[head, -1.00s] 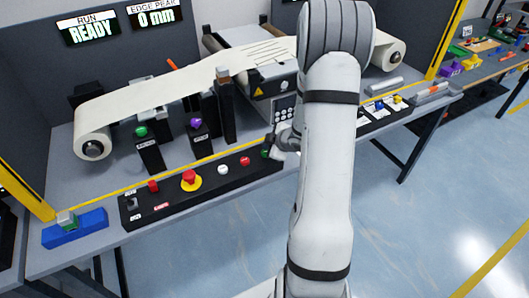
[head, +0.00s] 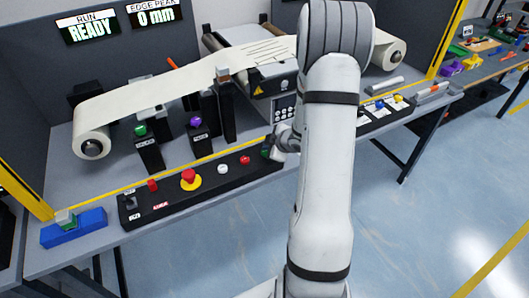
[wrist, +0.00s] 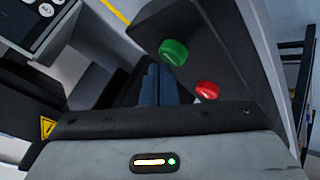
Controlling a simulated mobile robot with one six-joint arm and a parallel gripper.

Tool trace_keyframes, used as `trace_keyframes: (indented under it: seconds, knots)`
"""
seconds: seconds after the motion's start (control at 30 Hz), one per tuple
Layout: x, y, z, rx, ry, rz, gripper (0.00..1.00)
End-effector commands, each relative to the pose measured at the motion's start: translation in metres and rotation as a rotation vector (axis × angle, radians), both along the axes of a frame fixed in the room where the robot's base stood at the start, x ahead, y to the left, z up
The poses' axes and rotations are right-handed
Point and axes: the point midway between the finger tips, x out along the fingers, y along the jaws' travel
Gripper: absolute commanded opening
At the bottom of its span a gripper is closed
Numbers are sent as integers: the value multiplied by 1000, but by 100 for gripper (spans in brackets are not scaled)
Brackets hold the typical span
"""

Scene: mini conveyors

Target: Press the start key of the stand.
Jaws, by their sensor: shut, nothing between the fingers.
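The stand's black control strip (head: 205,186) runs along the front edge of the table. A green button (head: 265,152) sits at its right end, beside my gripper (head: 272,143); no label naming it as the start key is readable. In the wrist view the green button (wrist: 173,52) stands just beyond the tips of my gripper (wrist: 158,72), slightly right of them. The fingers are closed together and empty. I cannot tell whether they touch the button. A red button (wrist: 207,90) is to the right of the fingers on the same strip.
The strip also carries a red button (head: 245,160), a white button (head: 222,169), a red mushroom button on yellow (head: 189,178) and another red button (head: 152,185). A keypad (head: 284,113) is behind. The display reads READY (head: 87,33).

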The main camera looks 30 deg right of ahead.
Motion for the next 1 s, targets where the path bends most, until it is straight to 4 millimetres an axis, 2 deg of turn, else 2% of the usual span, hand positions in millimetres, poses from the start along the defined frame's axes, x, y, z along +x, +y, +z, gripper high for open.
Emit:
trace_keyframes:
  seconds: [1.0]
  knots:
    - [0, 0, -9, 0, 1, 1, 0]
